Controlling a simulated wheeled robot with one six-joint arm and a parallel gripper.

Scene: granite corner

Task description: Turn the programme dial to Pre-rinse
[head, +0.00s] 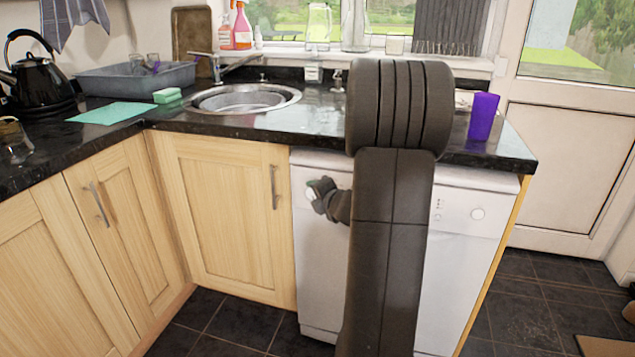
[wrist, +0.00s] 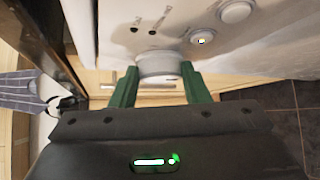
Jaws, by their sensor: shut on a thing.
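The programme dial (wrist: 158,66) is a pale round knob on the white front of the dishwasher (head: 465,255). It shows in the wrist view between the two green fingers of my gripper (wrist: 160,72). The fingers are shut on the dial, one on each side. I cannot read any programme marking, so the dial's setting cannot be told.
A small lit button (wrist: 203,37) is near the dial. A purple cup (head: 483,116) stands on the dark worktop (head: 300,122) above.

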